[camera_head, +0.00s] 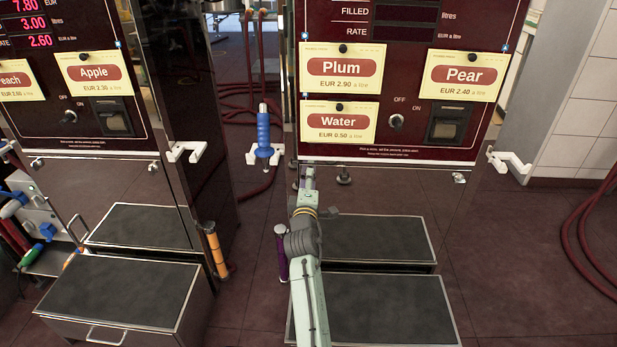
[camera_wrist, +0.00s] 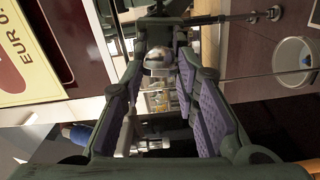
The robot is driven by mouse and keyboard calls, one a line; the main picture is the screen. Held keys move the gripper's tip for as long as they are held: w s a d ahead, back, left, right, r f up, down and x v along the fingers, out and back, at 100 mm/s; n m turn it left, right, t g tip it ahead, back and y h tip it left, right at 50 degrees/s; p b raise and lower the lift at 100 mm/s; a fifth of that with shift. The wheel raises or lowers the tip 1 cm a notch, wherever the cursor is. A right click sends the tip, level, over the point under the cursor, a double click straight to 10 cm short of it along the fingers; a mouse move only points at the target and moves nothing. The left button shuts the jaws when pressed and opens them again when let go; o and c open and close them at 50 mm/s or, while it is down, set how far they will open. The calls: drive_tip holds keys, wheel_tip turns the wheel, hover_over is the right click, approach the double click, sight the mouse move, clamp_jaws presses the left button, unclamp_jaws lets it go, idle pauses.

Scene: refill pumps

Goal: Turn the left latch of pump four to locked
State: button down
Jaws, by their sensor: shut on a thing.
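The pump with the Plum, Pear and Water cards (camera_head: 340,122) stands at centre right in the head view. No pump number is readable. Its right latch (camera_head: 459,177) is a small metal piece at the lower right of the panel. My gripper (camera_head: 306,181) is at the panel's lower left corner, below the Water card. In the wrist view, my gripper (camera_wrist: 160,92) has its purple-padded fingers around a rounded metal piece, which looks like the left latch (camera_wrist: 158,63). The fingers are shut on it. The gripper and arm hide this latch in the head view, and its turn angle is unclear.
A blue-handled nozzle (camera_head: 264,135) hangs on a white bracket just left of the pump. A purple-handled one (camera_head: 281,252) is beside my arm. Dark-topped steps (camera_head: 385,308) lie below the pump. A white hook (camera_head: 510,160) juts out at right.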

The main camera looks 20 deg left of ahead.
drive_tip(key=shift+n+p, duration=0.45)
drive_tip(key=shift+n, duration=0.35)
drive_tip(key=c, duration=1.2)
unclamp_jaws()
drive_tip(key=shift+c, duration=0.2)
drive_tip(key=v, duration=1.2)
